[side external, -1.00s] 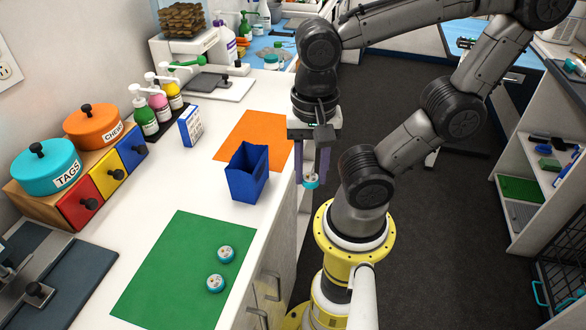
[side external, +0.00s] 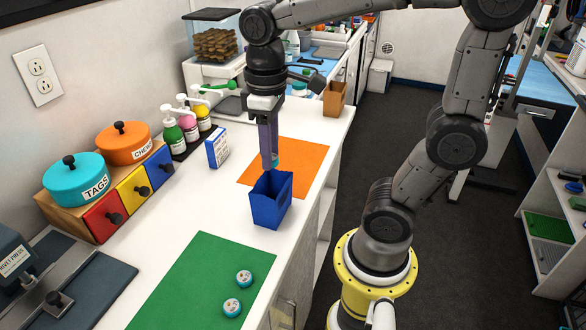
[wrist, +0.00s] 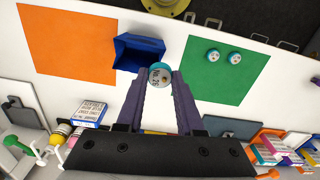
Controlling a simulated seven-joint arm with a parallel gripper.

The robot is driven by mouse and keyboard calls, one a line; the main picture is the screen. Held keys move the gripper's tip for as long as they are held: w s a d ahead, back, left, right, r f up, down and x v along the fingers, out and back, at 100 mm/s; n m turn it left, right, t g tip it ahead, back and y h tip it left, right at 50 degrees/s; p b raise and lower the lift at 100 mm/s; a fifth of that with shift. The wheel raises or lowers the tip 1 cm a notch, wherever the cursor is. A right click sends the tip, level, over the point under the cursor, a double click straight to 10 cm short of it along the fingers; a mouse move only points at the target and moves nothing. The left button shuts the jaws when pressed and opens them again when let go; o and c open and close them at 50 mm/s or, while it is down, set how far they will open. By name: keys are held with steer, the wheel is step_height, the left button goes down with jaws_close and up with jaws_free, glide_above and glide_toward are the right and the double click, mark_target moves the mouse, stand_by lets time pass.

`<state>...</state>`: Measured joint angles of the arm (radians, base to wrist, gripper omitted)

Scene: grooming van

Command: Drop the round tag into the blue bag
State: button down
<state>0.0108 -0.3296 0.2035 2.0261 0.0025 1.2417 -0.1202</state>
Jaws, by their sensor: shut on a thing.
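My gripper (side external: 270,160) points down with its purple fingers shut on a round tag with a teal rim (wrist: 160,75). In the wrist view the tag's pale, printed face shows between the fingertips. The blue bag (side external: 268,212) stands open and upright on the counter; it also shows in the wrist view (wrist: 138,52). In the side view the fingertips are just above the bag's back rim. In the wrist view the held tag is beside the bag's opening, towards the green mat. Whether it is over the opening I cannot tell.
Two more round tags (side external: 244,277) (side external: 232,307) lie on the green mat (side external: 190,285). An orange mat (side external: 305,155) lies behind the bag. A blue and white box (side external: 217,148), pump bottles (side external: 173,135) and a teal TAGS pot (side external: 75,180) stand to the left. White counter between is clear.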

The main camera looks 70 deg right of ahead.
steer(key=w+d+f+m, duration=0.1)
steer(key=w+d, duration=0.1)
steer(key=d, duration=0.2)
glide_toward(272, 187)
steer(key=shift+s+a+f, duration=0.35)
steer(key=shift+a+f, duration=0.4)
steer(key=shift+f, duration=0.2)
steer(key=shift+s+a+f, duration=0.35)
steer(key=shift+a+f, duration=0.4)
steer(key=shift+f, duration=0.15)
steer(key=shift+s+a+f, duration=0.35)
steer(key=shift+a+f, duration=0.4)
steer(key=shift+f, duration=0.2)
steer(key=shift+c, duration=2.3)
jaws_free()
step_height(272, 187, up, 6)
